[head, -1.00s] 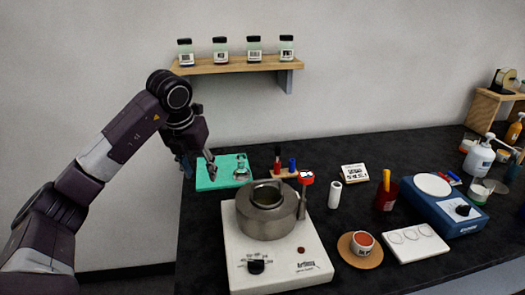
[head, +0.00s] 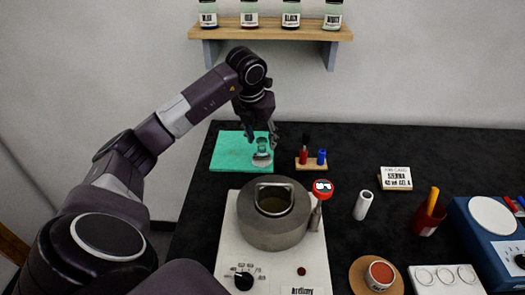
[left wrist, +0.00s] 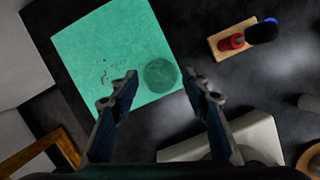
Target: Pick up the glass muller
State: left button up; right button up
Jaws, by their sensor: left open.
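The glass muller (head: 263,154) is a clear, greenish piece with a wide round base and a narrower top. It stands on the right part of a green mat (head: 229,152). In the left wrist view the muller (left wrist: 162,75) shows from above as a dark translucent disc near the mat's edge. My left gripper (head: 261,141) is over the muller. Its fingers are spread wide and empty, and in the left wrist view the gripper (left wrist: 163,92) has the muller between and beyond its two fingertips. I cannot tell whether either finger touches it. My right gripper is not in view.
A hot plate (head: 226,268) with a metal pot (head: 273,225) stands in front of the mat. A wooden holder (head: 311,164) with red and blue items is right of the muller. A white cylinder (head: 363,205) stands farther right. A shelf (head: 271,32) with jars hangs behind.

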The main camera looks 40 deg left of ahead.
pick_arm(q)
jog(key=shift+x, duration=0.8)
jog(key=shift+c, duration=0.5)
jog(key=c, duration=0.5)
grip_shut()
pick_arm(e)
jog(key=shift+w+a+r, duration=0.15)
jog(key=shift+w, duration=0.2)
pick_arm(q)
jog(key=shift+a+r, duration=0.1)
